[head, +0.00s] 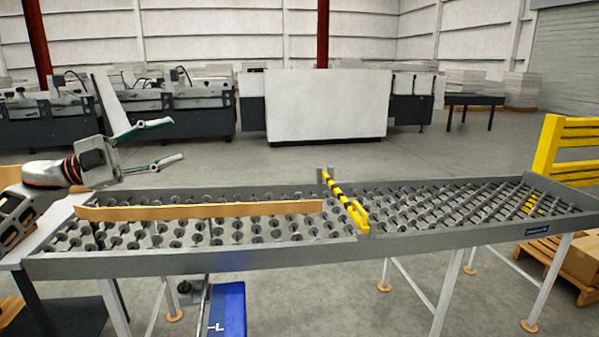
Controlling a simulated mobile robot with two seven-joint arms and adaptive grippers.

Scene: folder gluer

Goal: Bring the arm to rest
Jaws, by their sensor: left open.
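My left gripper (166,143) shows at the left of the head view, with its arm coming in from the left edge. Its two fingers are spread apart, pointing right, and nothing is between them. It appears above the left end of the roller conveyor (300,257). My right gripper is not in view.
A yellow-and-black striped bar (345,203) crosses the conveyor near its middle. A yellow guard rail (567,150) stands at the right, by a pallet with a carton (582,262). A blue object (228,308) is below the conveyor. Machines (328,105) stand behind, across open floor.

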